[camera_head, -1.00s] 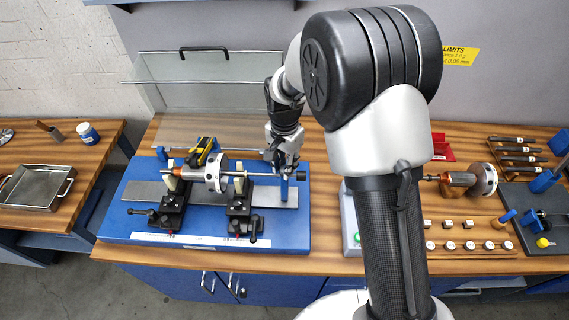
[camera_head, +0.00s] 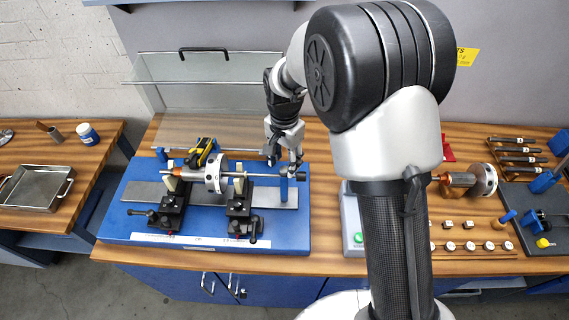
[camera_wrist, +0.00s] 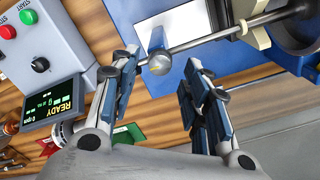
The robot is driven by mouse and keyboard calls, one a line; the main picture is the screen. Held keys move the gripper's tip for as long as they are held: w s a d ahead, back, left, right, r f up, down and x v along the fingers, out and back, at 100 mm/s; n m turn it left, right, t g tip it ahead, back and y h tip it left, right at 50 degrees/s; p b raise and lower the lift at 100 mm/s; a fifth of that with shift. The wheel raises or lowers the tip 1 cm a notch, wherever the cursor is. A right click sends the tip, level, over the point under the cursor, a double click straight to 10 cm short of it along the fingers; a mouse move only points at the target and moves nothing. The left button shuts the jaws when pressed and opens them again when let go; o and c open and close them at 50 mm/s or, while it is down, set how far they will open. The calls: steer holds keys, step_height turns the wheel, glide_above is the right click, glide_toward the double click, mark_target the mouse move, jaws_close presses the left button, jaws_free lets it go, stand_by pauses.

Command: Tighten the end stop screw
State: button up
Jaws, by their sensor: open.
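The end stop is a blue post (camera_head: 284,188) at the right end of the blue balancing stand, with a dark round screw knob (camera_head: 301,176) on its right side. In the wrist view the knob (camera_wrist: 160,64) is a grey round end in front of the blue post (camera_wrist: 156,38). My gripper (camera_head: 285,162) is just above and behind the post. In the wrist view its fingers (camera_wrist: 160,72) are spread apart, with the knob showing between the tips and clear space on both sides. It holds nothing. The screw's thread is hidden.
A rotor (camera_head: 216,176) on a shaft rests on two black supports on the blue stand (camera_head: 130,226). A control box with a READY display (camera_wrist: 51,103) and buttons stands beside it. A clear guard (camera_head: 205,70) is raised behind. Another rotor (camera_head: 485,180) lies at the right.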

mark_target(285, 169)
step_height(285, 169, up, 10)
stand_by(0.3)
stand_by(0.3)
steer(key=s+d+r+n+t+b, duration=0.25)
steer(key=s+d+r+b, duration=0.3)
steer(key=s+d, duration=0.4)
steer(key=s+d+f+n+t+b, duration=0.1)
steer(key=s+d+f+n+b, duration=0.1)
steer(key=s, duration=0.6)
steer(key=s+d+f+n+t+b, duration=0.1)
steer(key=s+d+f+n+b, duration=0.1)
steer(key=s, duration=0.6)
steer(key=shift+s+d+f+n, duration=0.35)
steer(key=shift+d+f+n, duration=0.1)
steer(key=shift+f, duration=0.05)
steer(key=shift+c, duration=0.5)
